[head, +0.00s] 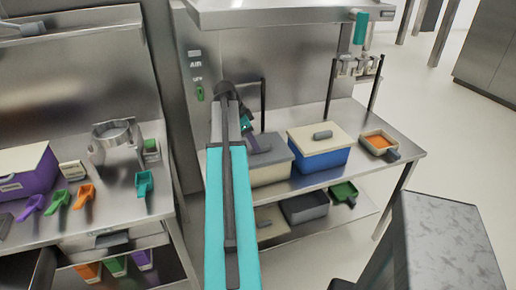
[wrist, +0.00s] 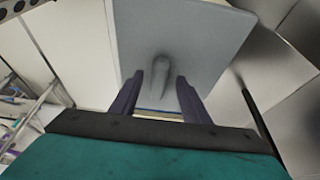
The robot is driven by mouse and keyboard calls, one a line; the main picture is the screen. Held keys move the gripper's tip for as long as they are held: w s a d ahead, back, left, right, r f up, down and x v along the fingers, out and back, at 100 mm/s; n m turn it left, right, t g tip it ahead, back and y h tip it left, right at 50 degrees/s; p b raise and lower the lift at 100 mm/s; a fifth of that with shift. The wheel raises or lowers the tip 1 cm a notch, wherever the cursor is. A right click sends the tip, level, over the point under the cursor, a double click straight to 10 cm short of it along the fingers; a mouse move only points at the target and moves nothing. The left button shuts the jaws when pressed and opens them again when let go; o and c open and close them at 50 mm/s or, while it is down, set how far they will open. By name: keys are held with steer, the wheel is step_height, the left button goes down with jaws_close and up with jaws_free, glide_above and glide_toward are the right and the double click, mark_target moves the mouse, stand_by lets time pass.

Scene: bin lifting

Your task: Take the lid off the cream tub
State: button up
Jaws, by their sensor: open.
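The cream tub (head: 268,176) stands on the steel bench, left of a blue tub. Its flat grey lid (head: 276,152) is on it, with a grey handle (head: 260,143) on top. My gripper (head: 248,128) is over the lid's back left part, partly hidden by my arm. In the wrist view my gripper (wrist: 160,78) is open, its two dark fingers pointing at the lid (wrist: 195,35). The handle (wrist: 161,68) shows between the fingertips; I cannot tell whether they touch it. A strip of the tub's cream edge shows beyond the finger bases.
The blue tub (head: 320,160) with a cream lid stands close at right, then an orange-filled container (head: 378,142). Lower-shelf tubs (head: 305,208) sit below. A black post (head: 263,105) rises behind, and an overhead shelf (head: 290,12) hangs above.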

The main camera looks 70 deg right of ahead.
steer(key=shift+s+d+f, duration=0.1)
steer(key=shift+f, duration=0.3)
jaws_close()
stand_by(0.4)
